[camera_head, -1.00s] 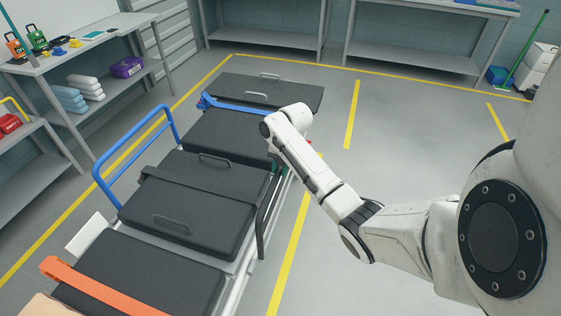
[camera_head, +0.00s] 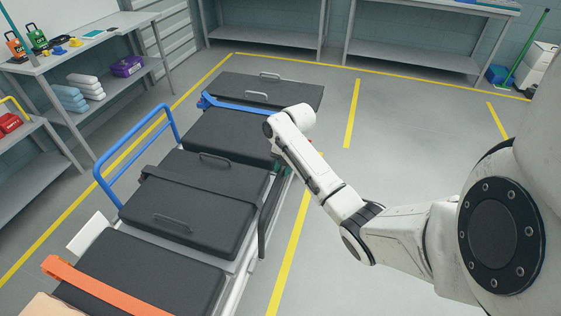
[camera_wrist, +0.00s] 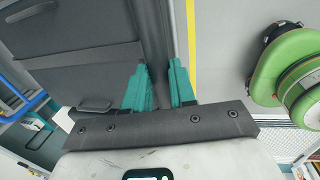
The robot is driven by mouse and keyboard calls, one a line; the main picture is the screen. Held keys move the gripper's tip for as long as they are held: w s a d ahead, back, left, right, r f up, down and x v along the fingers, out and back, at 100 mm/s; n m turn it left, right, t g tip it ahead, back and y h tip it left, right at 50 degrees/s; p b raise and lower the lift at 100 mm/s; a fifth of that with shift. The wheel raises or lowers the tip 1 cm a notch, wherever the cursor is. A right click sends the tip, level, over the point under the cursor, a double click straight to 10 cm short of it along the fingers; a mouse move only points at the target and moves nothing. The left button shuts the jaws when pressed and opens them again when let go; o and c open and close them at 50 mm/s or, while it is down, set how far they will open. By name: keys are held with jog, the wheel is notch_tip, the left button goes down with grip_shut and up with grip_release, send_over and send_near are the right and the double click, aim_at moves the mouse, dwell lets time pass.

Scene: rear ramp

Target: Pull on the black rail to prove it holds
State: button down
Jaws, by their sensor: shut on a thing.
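The black rail (camera_head: 263,228) runs along the right side of the stretcher (camera_head: 230,290) in the head view. In the wrist view the rail (camera_wrist: 152,35) runs up the picture between the teal fingers of my gripper (camera_wrist: 160,76). My gripper is shut on the rail. In the head view my forearm hides most of the gripper; only a little teal shows beside the stretcher. The rail's far part is also hidden there.
A blue rail (camera_head: 130,150) stands upright on the stretcher's far side. Blue (camera_head: 240,106), black and orange (camera_head: 100,290) straps cross the dark pads. Open floor (camera_head: 400,130) with yellow lines lies to the right. Shelves and a workbench (camera_head: 100,45) stand along the walls.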

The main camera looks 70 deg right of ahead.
jog(key=shift+w+f, duration=0.1)
jog(key=shift+f, duration=0.05)
jog(key=shift+w, duration=0.4)
jog(key=shift+c, duration=1.4)
grip_release()
jog(key=shift+w, duration=0.1)
jog(key=r+p, duration=0.2)
jog(key=r, duration=0.1)
jog(key=s+r+p, duration=0.1)
jog(key=r+p, duration=0.2)
jog(key=shift+s+r+p, duration=0.1)
jog(key=shift+r+p, duration=0.05)
jog(key=shift+p, duration=0.2)
jog(key=r, duration=0.2)
jog(key=shift+s+r, duration=0.3)
jog(key=shift+r, duration=0.1)
